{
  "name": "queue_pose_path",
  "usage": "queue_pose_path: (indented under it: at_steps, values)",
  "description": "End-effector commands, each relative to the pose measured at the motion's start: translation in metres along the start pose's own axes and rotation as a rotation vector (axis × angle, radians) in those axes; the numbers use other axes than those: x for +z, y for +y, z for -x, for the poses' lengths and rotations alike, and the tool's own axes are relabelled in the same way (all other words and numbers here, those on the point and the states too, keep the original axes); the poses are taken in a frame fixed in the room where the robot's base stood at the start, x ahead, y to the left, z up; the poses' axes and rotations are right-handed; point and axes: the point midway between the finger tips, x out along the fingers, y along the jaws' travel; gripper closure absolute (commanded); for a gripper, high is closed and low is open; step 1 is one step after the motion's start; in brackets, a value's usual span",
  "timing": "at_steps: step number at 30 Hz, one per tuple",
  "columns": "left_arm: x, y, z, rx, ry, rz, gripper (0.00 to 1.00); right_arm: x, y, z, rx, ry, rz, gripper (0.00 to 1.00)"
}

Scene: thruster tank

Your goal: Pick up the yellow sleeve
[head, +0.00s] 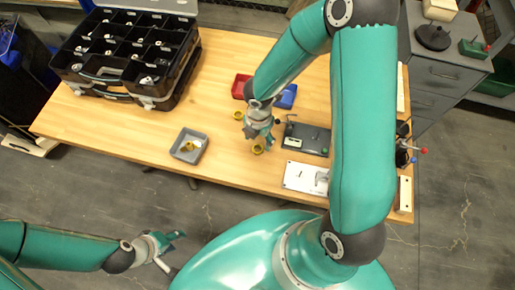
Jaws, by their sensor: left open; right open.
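Two small yellow ring-shaped pieces lie on the wooden table. One yellow piece (257,149) is just below the fingertips of my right gripper (259,139). The other yellow piece (238,115) is to the left of the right gripper's wrist. I cannot tell which one is the yellow sleeve. The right gripper points down over the table, is open, and looks empty. It appears very close to the lower yellow piece; contact cannot be made out. My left gripper (172,252) is open and empty, off the table's front edge at the lower left.
A grey tray (177,153) with small pale and yellow parts stands left of the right gripper. A black organizer case (128,97) fills the back left. Red (239,86) and blue (289,97) bins and a dark plate (315,140) sit near my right arm.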

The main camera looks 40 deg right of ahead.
Motion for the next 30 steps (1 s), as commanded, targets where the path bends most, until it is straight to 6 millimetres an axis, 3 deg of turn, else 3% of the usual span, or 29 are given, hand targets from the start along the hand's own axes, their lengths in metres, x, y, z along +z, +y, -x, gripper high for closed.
queue_pose_path:
  at_steps: [7,17,24,30]
  values:
    - [0.000,-0.004,-0.010,0.000,0.000,0.000,0.56,-0.005,-0.001,-0.037,-0.002,0.002,-0.001,0.37]
    - [0.000,-0.004,-0.011,0.000,0.000,0.000,0.56,-0.005,0.000,-0.043,0.000,0.000,-0.001,0.37]
    - [0.000,-0.004,-0.011,0.000,0.000,0.000,0.56,-0.005,0.000,-0.042,0.000,0.000,-0.002,0.77]
    - [0.000,-0.004,-0.011,0.000,0.000,0.000,0.56,-0.005,0.000,-0.042,0.000,0.000,-0.001,0.79]
